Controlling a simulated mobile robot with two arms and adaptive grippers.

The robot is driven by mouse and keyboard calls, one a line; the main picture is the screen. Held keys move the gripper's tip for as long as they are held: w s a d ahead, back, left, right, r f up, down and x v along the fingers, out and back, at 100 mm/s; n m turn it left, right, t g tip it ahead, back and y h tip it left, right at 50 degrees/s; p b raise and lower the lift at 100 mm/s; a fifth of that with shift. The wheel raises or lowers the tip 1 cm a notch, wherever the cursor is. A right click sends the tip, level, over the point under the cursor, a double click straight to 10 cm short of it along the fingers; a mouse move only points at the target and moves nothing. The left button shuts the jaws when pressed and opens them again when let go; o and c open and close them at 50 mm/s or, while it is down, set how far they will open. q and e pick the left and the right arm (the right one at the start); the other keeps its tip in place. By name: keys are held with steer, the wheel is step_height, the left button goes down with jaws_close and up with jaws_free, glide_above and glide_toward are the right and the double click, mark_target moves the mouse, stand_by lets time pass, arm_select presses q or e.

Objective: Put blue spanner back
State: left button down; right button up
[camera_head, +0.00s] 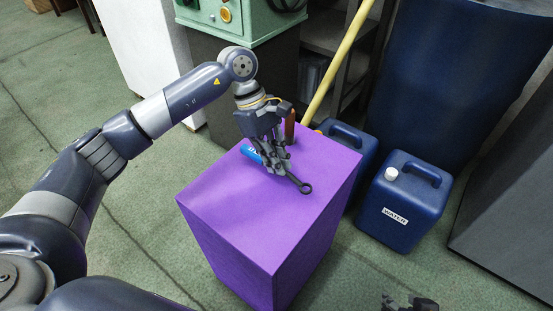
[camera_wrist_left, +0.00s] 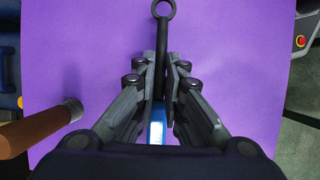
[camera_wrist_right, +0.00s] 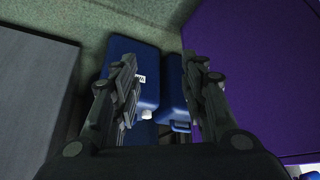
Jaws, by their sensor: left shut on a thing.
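The spanner has a blue handle (camera_head: 251,153) and a dark shaft with a ring end (camera_head: 305,188). It is at the top of the purple box (camera_head: 245,220); I cannot tell whether it touches the surface. My left gripper (camera_head: 279,166) is shut on its dark shaft. In the left wrist view the shaft (camera_wrist_left: 162,45) runs between the fingertips (camera_wrist_left: 163,70), ring end pointing up the picture and blue handle under the gripper. My right gripper (camera_wrist_right: 162,65) is open and empty, beside the box; only a bit of it shows at the head view's bottom edge.
A brown-handled tool (camera_head: 290,126) is at the box's far corner, close to my left gripper; it also shows in the left wrist view (camera_wrist_left: 38,130). Blue water jugs (camera_head: 405,200) stand on the floor right of the box. A yellow pole (camera_head: 338,62) leans behind. The box's near top is clear.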

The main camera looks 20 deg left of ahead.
steer(key=shift+w, duration=0.1)
stand_by(0.3)
arm_select(q)
steer(key=shift+f+b, duration=0.45)
steer(key=shift+f, duration=0.05)
steer(key=shift+f+b, duration=0.35)
steer(key=shift+f, duration=0.05)
arm_select(e)
steer(key=w+a+r+t+y, duration=0.1)
steer(key=w+a+r+t, duration=0.1)
steer(key=w+r+t, duration=0.2)
steer(key=shift+w+a, duration=0.2)
steer(key=shift+w, duration=1.2)
steer(key=shift+w+r, duration=0.1)
steer(key=shift+r, duration=0.05)
steer(key=shift+w+a+r, duration=0.1)
arm_select(q)
steer(key=c, duration=1.1)
jaws_free()
steer(key=shift+f, duration=0.1)
arm_select(e)
steer(key=shift+w+a+r+t, duration=0.15)
steer(key=shift+w+r+t, duration=0.2)
steer(key=shift+t, duration=0.05)
